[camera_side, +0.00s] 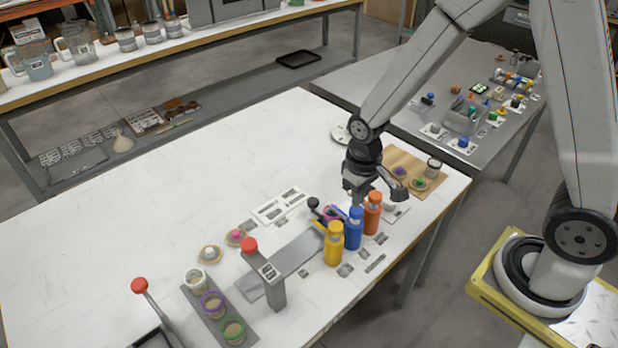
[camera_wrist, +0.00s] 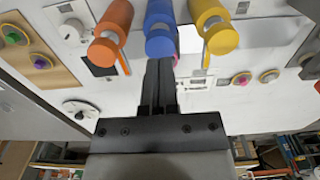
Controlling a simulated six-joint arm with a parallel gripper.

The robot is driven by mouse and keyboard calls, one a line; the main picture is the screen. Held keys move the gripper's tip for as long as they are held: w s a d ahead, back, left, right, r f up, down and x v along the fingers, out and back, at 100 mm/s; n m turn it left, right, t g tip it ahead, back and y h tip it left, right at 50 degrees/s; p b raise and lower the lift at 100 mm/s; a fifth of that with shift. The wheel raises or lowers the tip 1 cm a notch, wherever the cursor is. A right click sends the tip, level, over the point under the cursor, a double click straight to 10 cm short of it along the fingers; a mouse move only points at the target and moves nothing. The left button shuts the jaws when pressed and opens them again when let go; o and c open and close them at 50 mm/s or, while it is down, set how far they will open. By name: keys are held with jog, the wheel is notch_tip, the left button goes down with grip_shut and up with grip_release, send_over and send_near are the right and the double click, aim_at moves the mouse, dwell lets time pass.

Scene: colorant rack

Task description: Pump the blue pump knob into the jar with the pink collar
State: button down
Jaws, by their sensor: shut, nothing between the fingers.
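The blue pump (camera_side: 354,230) stands between the orange and yellow pumps near the front edge of the table. Its blue knob (camera_wrist: 160,44) is in the middle of the wrist view. A jar with a pink collar (camera_side: 331,213) stands behind the blue pump, beneath its spout, and is partly hidden. Only a sliver of pink shows beside the blue pump in the wrist view. My gripper (camera_side: 357,196) is shut and empty, close above the blue pump. In the wrist view its fingertips (camera_wrist: 160,63) lie right by the blue knob; I cannot tell whether they touch.
The orange pump (camera_side: 373,212) and yellow pump (camera_side: 333,245) stand close on either side. A red-knobbed post (camera_side: 265,275) and a strip with white, purple and green collared jars (camera_side: 213,307) are to the left. A pink lid (camera_side: 236,236) lies apart. The table's far left is clear.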

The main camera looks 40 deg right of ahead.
aim_at(357, 209)
jog(key=shift+f, duration=1.7)
jog(key=shift+r, duration=1.7)
jog(key=shift+r, duration=0.15)
jog(key=shift+r, duration=1.9)
jog(key=s+d+r+t, duration=0.2)
jog(key=s, duration=0.4)
jog(key=shift+d+r+t, duration=0.25)
jog(key=shift+r+t, duration=0.05)
